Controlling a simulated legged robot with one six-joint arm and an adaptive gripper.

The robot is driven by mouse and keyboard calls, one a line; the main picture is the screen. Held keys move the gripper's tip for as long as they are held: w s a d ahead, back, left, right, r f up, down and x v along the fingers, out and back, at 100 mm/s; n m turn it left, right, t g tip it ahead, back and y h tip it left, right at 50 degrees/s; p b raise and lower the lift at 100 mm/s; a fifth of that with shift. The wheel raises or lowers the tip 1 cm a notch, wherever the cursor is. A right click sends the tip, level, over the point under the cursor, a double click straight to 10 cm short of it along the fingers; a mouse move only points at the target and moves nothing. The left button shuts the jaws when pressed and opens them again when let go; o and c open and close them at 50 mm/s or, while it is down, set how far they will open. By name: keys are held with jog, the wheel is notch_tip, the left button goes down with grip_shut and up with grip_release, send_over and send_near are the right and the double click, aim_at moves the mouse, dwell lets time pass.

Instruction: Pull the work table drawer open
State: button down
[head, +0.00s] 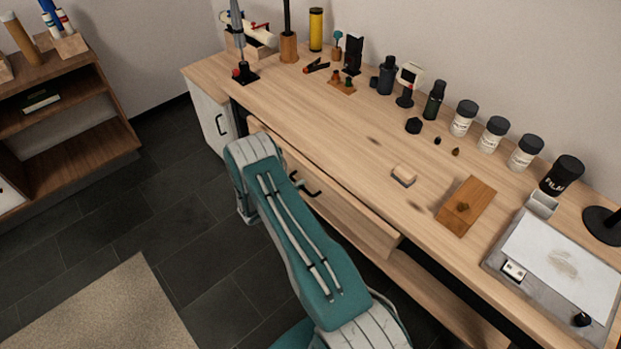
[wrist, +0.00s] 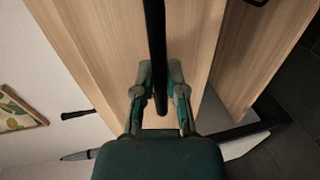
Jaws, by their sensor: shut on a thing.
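The work table (head: 340,150) has a long wooden drawer (head: 345,212) under its top. In the head view the drawer front stands a little out from the table edge, with its near end showing at the right. A black handle (head: 306,190) shows on the drawer front beside my arm. In the wrist view my gripper (wrist: 160,98) has its two fingers on either side of the black handle bar (wrist: 157,45), shut on it. The wooden drawer front (wrist: 204,45) lies behind the bar. My arm hides my gripper and part of the drawer front in the head view.
The table top holds several jars, bottles, a wooden block (head: 466,205), an eraser-like block (head: 403,175) and a grey tray with paper (head: 560,255). A white cabinet (head: 212,118) stands at the table's far end. A shelf (head: 70,110) is at left; dark floor between is clear.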

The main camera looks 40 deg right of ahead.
jog(key=f+v, duration=0.2)
jog(key=v, duration=0.9)
jog(key=a+f+v, duration=0.1)
jog(key=f+v, duration=0.1)
jog(key=v, duration=0.9)
jog(key=shift+s+f, duration=0.35)
jog(key=shift+f, duration=0.15)
jog(key=c, duration=0.7)
grip_release()
jog(key=shift+w+r, duration=0.1)
jog(key=v, duration=1.2)
